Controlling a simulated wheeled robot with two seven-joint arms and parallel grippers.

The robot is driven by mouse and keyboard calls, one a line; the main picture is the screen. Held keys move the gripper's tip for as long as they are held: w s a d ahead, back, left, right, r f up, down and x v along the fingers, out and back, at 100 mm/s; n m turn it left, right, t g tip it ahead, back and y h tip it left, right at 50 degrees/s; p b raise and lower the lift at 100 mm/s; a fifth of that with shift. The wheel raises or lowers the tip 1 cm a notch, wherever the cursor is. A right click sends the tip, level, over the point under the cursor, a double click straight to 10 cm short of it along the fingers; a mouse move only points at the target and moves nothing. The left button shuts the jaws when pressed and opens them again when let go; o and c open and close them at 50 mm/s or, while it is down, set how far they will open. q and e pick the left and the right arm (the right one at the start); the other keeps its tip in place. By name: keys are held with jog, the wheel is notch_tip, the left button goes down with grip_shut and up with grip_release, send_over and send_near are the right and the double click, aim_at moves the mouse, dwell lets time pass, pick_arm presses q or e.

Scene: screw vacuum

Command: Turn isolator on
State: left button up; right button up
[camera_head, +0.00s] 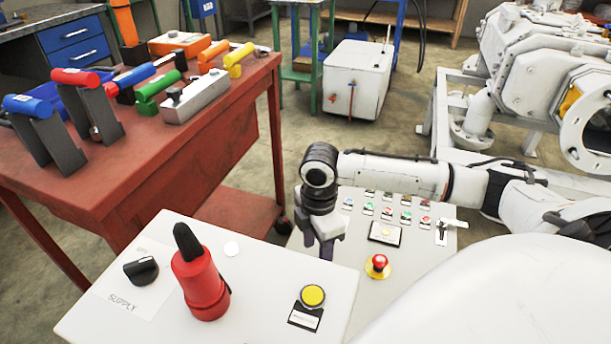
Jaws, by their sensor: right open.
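No label in view reads isolator. A black rotary knob (141,269) sits on a plate marked SUPPLY at the left of the front panel (255,320). A red cylinder with a black top (202,285) stands to its right. A small switch with a dark-tipped lever (447,228) is at the right end of the rear panel, to the right of my gripper. My left gripper is out of view.
A yellow button (312,296) is on the front panel. A red emergency button (377,264) and several small coloured buttons are on the rear panel. A red table (150,165) with several coloured-handled tools stands at left. White machinery (540,70) stands at back right.

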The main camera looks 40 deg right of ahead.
jog(key=f+b, duration=0.1)
jog(key=f, duration=0.1)
jog(key=f+b, duration=0.1)
jog(key=f, duration=0.4)
jog(key=shift+s+f+b, duration=0.25)
jog(key=shift+f+b, duration=0.1)
jog(key=shift+b, duration=0.05)
jog(key=shift+f, duration=0.55)
jog(key=shift+f+b, duration=0.3)
jog(key=shift+f, duration=0.2)
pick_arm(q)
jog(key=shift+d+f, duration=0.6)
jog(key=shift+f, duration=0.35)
